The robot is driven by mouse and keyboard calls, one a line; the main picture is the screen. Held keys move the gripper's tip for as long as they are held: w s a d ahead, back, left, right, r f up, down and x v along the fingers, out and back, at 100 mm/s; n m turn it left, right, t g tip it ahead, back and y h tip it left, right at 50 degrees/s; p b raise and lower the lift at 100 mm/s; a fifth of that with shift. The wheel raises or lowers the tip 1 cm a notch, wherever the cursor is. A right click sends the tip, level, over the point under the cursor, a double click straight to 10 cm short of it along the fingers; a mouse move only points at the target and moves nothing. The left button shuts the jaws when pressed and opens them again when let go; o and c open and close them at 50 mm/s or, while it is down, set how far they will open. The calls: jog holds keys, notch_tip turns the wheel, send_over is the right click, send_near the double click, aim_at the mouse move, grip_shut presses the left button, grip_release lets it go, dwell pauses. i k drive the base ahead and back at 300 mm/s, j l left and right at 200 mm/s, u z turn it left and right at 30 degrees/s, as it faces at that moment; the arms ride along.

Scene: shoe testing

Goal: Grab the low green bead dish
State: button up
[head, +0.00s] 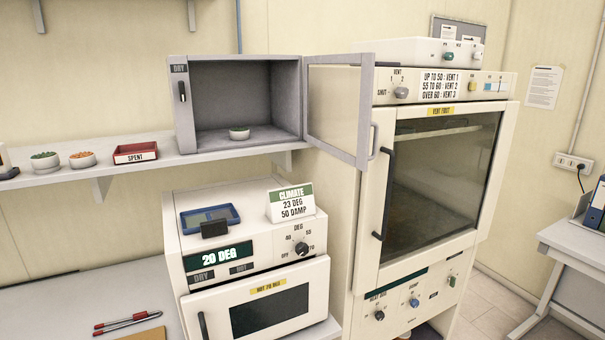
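A small pale dish with green beads (239,132) stands on the floor of the open grey cabinet marked DRY (183,130) in the head view. A second pale dish with green beads (44,162) stands on the wall shelf at the far left and looks a little larger. I cannot tell for sure from the picture which one is the low dish. A pale dish with orange beads (83,160) sits beside the second one. My gripper is not in view.
A red tray marked SPENT (135,153) lies between the orange dish and the cabinet. The cabinet's framed door (340,112) stands open to the right, near the large oven (440,170). A blue tray (210,218) and a CLIMATE sign (291,203) sit on the machine below.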

aim_at(241, 134)
jog(key=u, duration=0.7)
jog(key=i+l+u, duration=0.3)
jog(key=l+u, duration=0.25)
jog(key=l, duration=0.25)
jog(key=i+l+u, duration=0.1)
jog(key=l+u, duration=0.2)
jog(key=l, duration=0.2)
jog(key=l+u, duration=0.25)
jog(key=l, duration=0.65)
jog(key=k+l, duration=0.15)
jog(key=l, duration=0.7)
jog(key=k+u, duration=0.05)
